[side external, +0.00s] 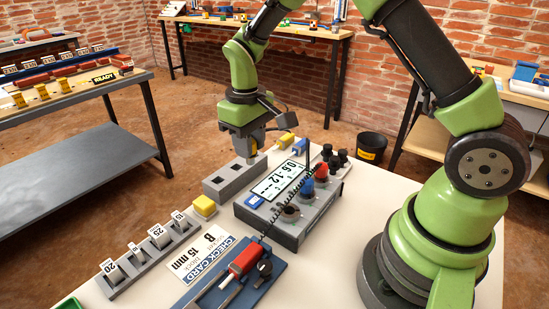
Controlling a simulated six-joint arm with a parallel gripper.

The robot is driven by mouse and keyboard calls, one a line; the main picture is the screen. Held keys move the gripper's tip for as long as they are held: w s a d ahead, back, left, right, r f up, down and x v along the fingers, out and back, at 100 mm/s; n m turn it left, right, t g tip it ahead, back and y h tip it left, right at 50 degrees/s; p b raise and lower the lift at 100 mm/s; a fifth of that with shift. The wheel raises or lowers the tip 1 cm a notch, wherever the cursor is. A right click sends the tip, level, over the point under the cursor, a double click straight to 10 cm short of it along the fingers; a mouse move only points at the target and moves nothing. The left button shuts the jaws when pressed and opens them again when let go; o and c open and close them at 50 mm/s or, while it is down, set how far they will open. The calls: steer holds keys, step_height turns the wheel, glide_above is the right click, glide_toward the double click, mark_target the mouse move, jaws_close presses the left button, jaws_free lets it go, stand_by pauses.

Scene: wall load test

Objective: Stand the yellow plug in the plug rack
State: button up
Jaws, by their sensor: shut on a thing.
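I cannot tell whether the plug's lower end is above an opening or inside one.
A grey meter box (270,228) with a display and coloured terminals stands right of the rack. A yellow block (204,206) sits in front of it, near a row of numbered weights (156,236). Another yellow piece (287,139) lies behind. A check card (201,258) lies flat in front.

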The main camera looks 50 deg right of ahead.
steer(key=w+d, duration=0.3)
steer(key=w, duration=0.5)
steer(key=shift+s+f, duration=0.2)
steer(key=shift+f, duration=2.75)
steer(key=shift+f, duration=1.05)
steer(key=o, duration=1)
steer(key=c, duration=0.3)
steer(key=shift+c, duration=0.2)
step_height(320, 180, up, 7)
